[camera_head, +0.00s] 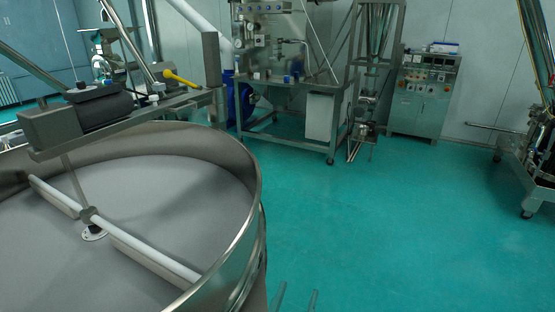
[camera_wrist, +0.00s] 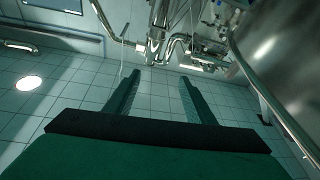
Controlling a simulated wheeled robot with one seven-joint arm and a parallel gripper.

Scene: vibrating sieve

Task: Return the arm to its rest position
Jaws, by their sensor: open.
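My gripper (camera_wrist: 157,92) shows in the wrist view with its two fingers apart and nothing between them. In the head view only the tips of my gripper (camera_head: 297,298) show at the bottom edge, right of the sieve. The large round vibrating sieve (camera_head: 256,225) fills the left of the head view, with a metal rim and a grey mesh inside. A white bar lies across the mesh. My gripper is apart from the sieve in the head view. The rest of my arm is out of view.
A motor (camera_head: 75,115) sits on a beam over the sieve rim. A metal machine frame (camera_head: 330,140) and a control cabinet (camera_head: 425,95) stand at the back. Another machine (camera_head: 535,160) stands at the right. The green floor (camera_head: 400,230) between them is clear.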

